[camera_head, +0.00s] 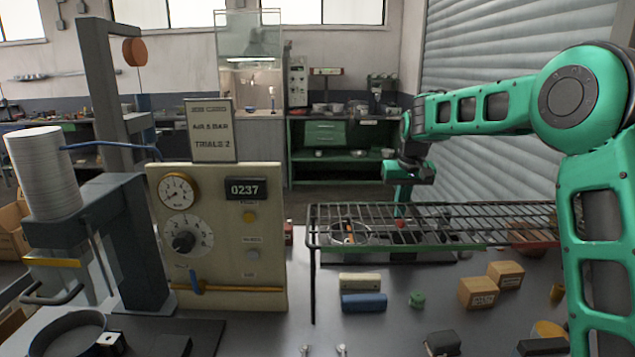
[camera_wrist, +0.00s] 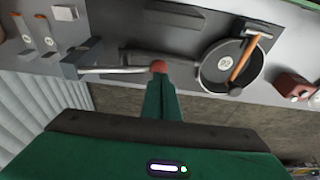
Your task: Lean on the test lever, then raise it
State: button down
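The test lever appears to be the metal rod (camera_wrist: 115,71) with a red-brown ball knob (camera_wrist: 159,66) in the wrist view. It sticks out sideways from a small grey block. The red knob (camera_head: 400,223) also shows in the head view, beneath the wire rack's bars. My gripper (camera_head: 401,205) is at the rack's far side with its green fingers pointing down. In the wrist view its fingers (camera_wrist: 160,78) are together, with their tips right at the knob. I cannot tell whether they touch it. The rod looks roughly level; its exact tilt is unclear.
A wire rack (camera_head: 440,212) stands over the lever. A dark pan (camera_wrist: 215,82) with a hammer (camera_wrist: 243,62) across it lies beside the knob. A beige gauge panel (camera_head: 265,190), reading 0237, stands left. Boxes (camera_head: 478,292) and blocks (camera_head: 363,303) lie in front.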

jog(key=shift+f, duration=0.1)
jog(key=w+v, duration=0.1)
jog(key=v, duration=0.5)
jog(key=shift+w+r, duration=0.3)
jog(key=shift+r, duration=0.3)
dwell(0.4)
